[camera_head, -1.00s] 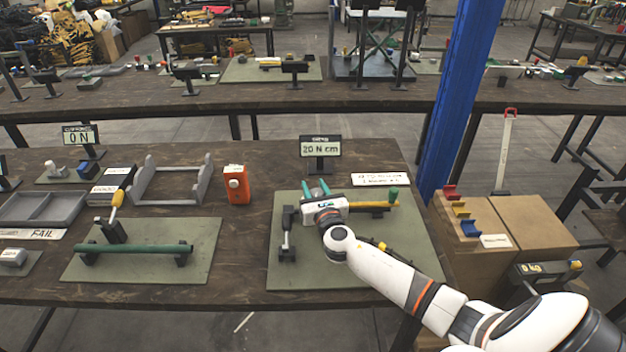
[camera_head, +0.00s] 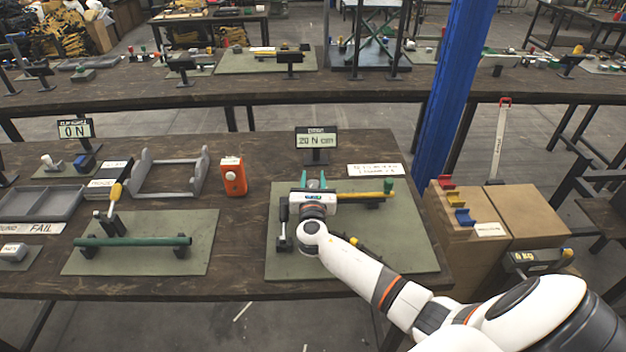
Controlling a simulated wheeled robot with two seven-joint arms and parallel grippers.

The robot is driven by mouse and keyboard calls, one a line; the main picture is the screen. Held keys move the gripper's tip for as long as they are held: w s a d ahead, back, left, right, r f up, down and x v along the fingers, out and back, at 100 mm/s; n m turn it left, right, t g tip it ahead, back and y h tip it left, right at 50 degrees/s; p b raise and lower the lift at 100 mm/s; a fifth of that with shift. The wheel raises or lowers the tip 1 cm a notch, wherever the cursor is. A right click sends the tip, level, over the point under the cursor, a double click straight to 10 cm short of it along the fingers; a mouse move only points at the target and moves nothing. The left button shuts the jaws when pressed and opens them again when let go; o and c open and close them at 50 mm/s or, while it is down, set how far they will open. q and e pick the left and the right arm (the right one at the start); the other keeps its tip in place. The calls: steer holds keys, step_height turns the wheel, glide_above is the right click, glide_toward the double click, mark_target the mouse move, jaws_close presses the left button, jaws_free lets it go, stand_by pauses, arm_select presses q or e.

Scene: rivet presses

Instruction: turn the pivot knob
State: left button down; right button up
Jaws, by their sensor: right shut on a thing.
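My right gripper (camera_head: 316,182) reaches over the right green mat (camera_head: 410,250), its teal fingers pointing away from me. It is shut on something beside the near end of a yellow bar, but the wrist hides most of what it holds. The yellow bar (camera_head: 358,196) runs to the right and ends in an upright green knob (camera_head: 388,187). A small dark stand with a light rod (camera_head: 283,222) is just left of the gripper. I cannot tell which part is the pivot knob. My left gripper is not in view.
A display reading "20 N cm" (camera_head: 317,142) stands behind the mat. To the left are an orange box (camera_head: 233,177), a grey frame (camera_head: 170,176) and another mat (camera_head: 140,262) with a green bar (camera_head: 133,241). A white label (camera_head: 376,170) lies at the back right. Cardboard boxes (camera_head: 535,212) stand right of the table.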

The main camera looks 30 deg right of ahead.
steer(key=o, duration=1)
steer(key=v, duration=1.2)
steer(key=shift+b, duration=0.4)
